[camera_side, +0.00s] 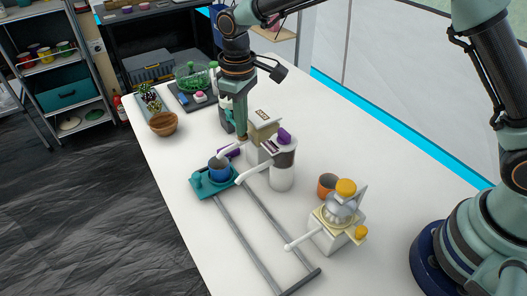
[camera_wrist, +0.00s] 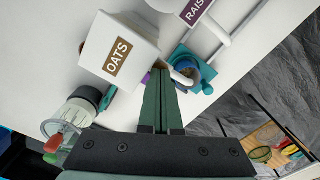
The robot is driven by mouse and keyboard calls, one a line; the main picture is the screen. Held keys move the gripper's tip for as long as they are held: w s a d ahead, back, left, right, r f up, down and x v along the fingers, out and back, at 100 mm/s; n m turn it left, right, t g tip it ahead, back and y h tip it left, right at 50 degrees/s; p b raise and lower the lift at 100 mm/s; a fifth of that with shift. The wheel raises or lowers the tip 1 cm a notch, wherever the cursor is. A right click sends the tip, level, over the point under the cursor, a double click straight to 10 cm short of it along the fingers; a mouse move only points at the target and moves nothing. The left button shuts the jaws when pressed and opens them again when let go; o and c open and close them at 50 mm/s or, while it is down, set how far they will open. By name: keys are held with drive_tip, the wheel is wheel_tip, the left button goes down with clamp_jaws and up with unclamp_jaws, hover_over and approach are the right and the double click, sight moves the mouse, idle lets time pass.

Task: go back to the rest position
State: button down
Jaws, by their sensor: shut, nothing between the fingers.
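My gripper (camera_side: 242,136) points down over the white table, just behind and left of the dispensers. In the wrist view its two green fingers (camera_wrist: 161,98) are together with nothing between them. The dispenser labelled OATS (camera_wrist: 119,54) is close beside the fingers; it also shows in the side view (camera_side: 264,127). I cannot tell from these views whether the fingers touch anything.
A white dispenser with a purple top (camera_side: 283,168) stands near the OATS one. A blue cup (camera_side: 219,172) sits on a teal carriage (camera_side: 197,181) at the end of grey rails (camera_side: 245,243). An orange cup (camera_side: 327,186) and a yellow-knobbed device (camera_side: 340,214) stand right. The table's left front is clear.

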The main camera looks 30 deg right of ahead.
drive_tip(key=shift+f, duration=0.4)
drive_tip(key=shift+r, duration=0.6)
idle(0.4)
drive_tip(key=shift+r, duration=2.9)
